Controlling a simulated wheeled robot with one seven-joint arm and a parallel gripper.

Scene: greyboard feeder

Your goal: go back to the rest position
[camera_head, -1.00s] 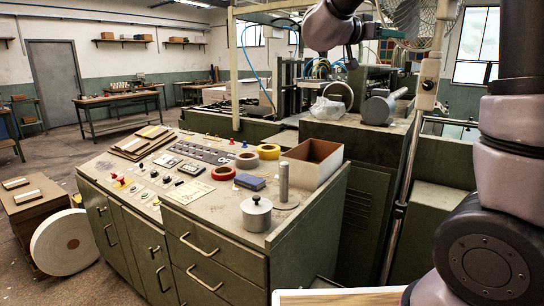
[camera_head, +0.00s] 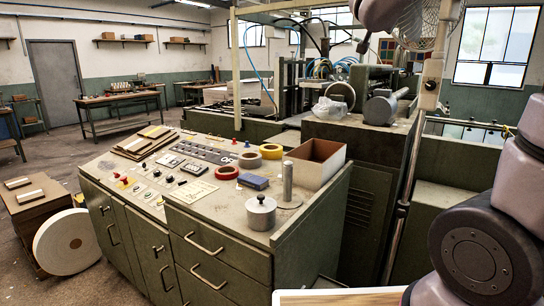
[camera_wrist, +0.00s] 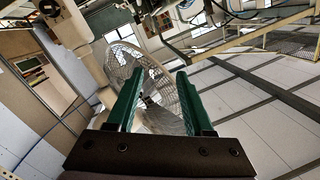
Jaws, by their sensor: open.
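My gripper (camera_wrist: 157,88) shows in the wrist view as two green fingers standing apart, with nothing held between them. Behind the fingers are a round wire-mesh fan guard (camera_wrist: 150,90) and the ceiling. In the head view, part of my arm shows at the top edge, right of centre, high above the machine. The lower links of my arm fill the right side of that view. The gripper's fingers are not clear in the head view.
A green console (camera_head: 222,272) stands in front, bearing tape rolls, a metal pot (camera_head: 259,213), an upright post (camera_head: 287,181) and an open box (camera_head: 315,162). A machine (camera_head: 358,140) stands behind it. A mesh fan guard (camera_head: 418,22) hangs near my arm.

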